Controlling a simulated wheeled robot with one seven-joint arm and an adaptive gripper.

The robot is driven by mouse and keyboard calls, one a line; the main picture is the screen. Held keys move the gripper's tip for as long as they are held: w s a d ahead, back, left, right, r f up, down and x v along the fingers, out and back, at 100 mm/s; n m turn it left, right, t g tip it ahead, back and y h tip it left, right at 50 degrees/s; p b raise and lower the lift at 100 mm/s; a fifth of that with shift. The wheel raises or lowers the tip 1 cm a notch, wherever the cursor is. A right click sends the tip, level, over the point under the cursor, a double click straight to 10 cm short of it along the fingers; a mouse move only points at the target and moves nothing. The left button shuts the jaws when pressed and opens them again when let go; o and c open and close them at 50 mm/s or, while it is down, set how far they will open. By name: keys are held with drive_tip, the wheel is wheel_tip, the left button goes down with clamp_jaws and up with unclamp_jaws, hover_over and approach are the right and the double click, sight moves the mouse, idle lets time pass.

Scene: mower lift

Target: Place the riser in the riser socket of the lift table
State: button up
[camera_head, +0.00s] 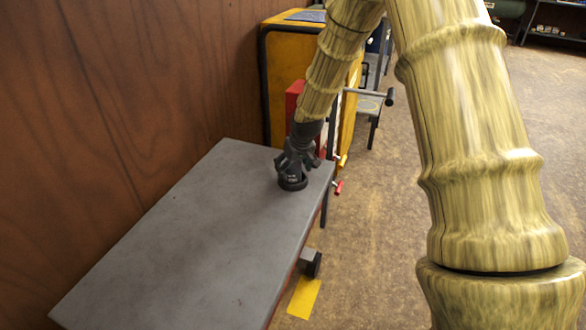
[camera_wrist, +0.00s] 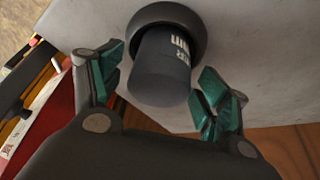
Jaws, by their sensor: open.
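The riser (camera_wrist: 158,72) is a dark grey cylinder with white lettering. In the wrist view its far end sits inside a thick black ring, the riser socket (camera_wrist: 196,22), on the grey lift table (camera_head: 190,235). The socket also shows in the head view (camera_head: 292,184), near the table's far right corner. The riser looks upright; how deep it sits is hidden. My gripper (camera_wrist: 160,70) is open, with its green-padded fingers on either side of the riser and visible gaps between. In the head view my gripper (camera_head: 297,160) is just above the socket and hides most of the riser.
A brown wooden wall (camera_head: 110,90) runs along the table's left side. A yellow cabinet (camera_head: 290,75) and a red object (camera_head: 293,98) stand just beyond its far end. The rest of the tabletop is clear. Open floor (camera_head: 385,230) lies to the right.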

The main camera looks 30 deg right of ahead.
drive_tip(key=p+v, duration=0.1)
drive_tip(key=v, duration=1)
drive_tip(key=shift+r+p, duration=0.2)
drive_tip(key=shift+p, duration=0.15)
